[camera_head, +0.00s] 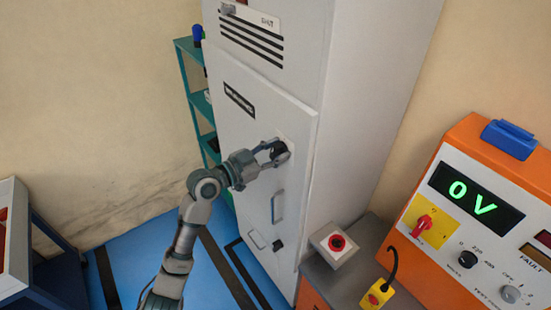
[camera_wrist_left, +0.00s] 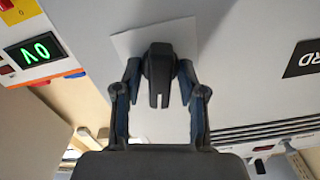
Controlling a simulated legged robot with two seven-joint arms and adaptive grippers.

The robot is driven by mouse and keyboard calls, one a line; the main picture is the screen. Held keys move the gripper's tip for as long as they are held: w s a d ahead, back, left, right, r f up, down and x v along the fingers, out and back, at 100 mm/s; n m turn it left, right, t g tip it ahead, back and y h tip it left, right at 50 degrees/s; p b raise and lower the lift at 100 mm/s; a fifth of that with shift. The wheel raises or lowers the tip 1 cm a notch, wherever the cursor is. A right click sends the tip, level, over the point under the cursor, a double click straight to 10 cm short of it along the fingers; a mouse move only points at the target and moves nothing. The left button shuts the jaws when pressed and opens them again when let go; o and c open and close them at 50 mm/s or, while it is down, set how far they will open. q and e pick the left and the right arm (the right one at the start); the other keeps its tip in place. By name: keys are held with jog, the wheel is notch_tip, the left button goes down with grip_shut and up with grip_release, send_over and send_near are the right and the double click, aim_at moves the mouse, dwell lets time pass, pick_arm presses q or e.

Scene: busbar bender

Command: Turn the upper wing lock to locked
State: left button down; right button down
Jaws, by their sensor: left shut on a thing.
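The upper wing lock (camera_head: 278,149) is a dark knob on a pale plate, on the door of the tall grey cabinet (camera_head: 232,140). My left gripper (camera_head: 272,155) reaches it from the left and is shut on it. In the left wrist view the black wing lock (camera_wrist_left: 159,75) sits between the two fingers of my left gripper (camera_wrist_left: 160,92), with a white mark on its wing pointing down the picture. A lower dark lock (camera_head: 278,245) sits further down the same door. My right gripper is not in view.
A door handle (camera_head: 277,206) is just below the upper lock. An orange test unit (camera_head: 475,215) reading 0 V, a red emergency button (camera_head: 337,242) and a yellow pendant (camera_head: 376,297) stand to the right. A teal shelf (camera_head: 190,75) is behind the cabinet.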

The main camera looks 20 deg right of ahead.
pick_arm(q)
jog(key=m+b, duration=0.3)
jog(key=shift+f+b, duration=0.2)
jog(key=shift+b, duration=0.15)
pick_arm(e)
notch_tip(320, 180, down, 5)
pick_arm(q)
jog(key=m+b, duration=0.2)
jog(key=m, duration=0.1)
jog(key=shift+m+b, duration=0.4)
jog(key=m+b, duration=0.2)
jog(key=m, duration=0.2)
jog(key=shift+s+f, duration=0.1)
jog(key=shift+d+f+m+b, duration=0.1)
jog(key=shift+m+b, duration=0.6)
jog(key=shift+m, duration=1.3)
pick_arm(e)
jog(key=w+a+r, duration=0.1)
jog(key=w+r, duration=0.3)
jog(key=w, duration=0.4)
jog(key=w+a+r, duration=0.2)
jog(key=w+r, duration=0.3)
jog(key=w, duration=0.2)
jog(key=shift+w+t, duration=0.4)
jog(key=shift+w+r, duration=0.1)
pick_arm(q)
jog(key=c, duration=1)
grip_release()
jog(key=shift+s, duration=0.1)
jog(key=shift+c, duration=0.2)
